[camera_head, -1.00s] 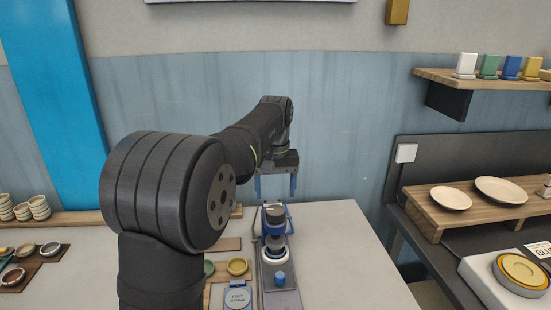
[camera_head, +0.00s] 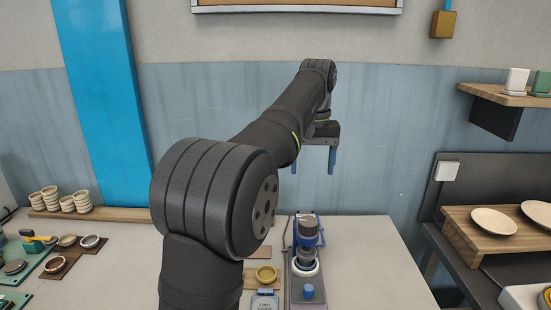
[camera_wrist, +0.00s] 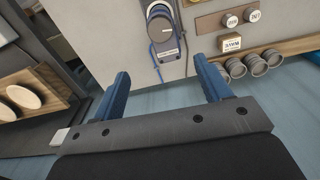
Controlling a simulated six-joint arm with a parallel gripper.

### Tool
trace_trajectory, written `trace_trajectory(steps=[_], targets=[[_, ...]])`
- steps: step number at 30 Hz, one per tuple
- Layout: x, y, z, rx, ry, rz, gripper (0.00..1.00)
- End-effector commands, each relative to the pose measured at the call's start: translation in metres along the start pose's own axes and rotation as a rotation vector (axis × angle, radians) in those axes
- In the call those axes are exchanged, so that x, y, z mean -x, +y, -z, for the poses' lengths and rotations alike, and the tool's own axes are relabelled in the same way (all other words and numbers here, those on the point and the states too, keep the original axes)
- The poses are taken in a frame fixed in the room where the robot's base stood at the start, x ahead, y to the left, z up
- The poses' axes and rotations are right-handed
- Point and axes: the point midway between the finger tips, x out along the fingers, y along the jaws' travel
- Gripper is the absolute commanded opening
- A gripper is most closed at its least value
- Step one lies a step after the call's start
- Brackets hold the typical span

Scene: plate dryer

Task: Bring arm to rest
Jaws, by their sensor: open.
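My gripper (camera_head: 314,166) is open and empty, with its two blue fingers pointing down. It is raised in the air in front of the blue-grey wall, above the far end of the white table (camera_head: 365,260). In the wrist view, my gripper (camera_wrist: 167,90) shows its fingers wide apart with nothing between them. A grey and blue press-like device (camera_head: 306,250) stands on the table below my gripper. It also shows in the wrist view (camera_wrist: 160,30), beyond the fingers.
Stacked small cups (camera_head: 50,198) stand at the far left. The air around my gripper is clear.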

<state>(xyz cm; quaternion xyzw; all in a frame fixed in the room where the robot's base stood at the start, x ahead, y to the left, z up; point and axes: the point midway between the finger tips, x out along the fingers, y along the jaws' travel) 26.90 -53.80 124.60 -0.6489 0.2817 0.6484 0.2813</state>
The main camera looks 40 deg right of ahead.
Motion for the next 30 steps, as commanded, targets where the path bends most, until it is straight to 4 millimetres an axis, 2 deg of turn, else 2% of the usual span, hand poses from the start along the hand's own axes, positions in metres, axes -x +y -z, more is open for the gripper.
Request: trace_trajectory(steps=[8, 14, 30], targets=[[-0.001, 0.0, 0.0, 0.0, 0.0, 0.0, 0.7], [-0.015, 0.0, 0.0, 0.0, -0.002, 0.001, 0.7], [-0.121, 0.0, 0.0, 0.001, -0.004, 0.001, 0.7]])
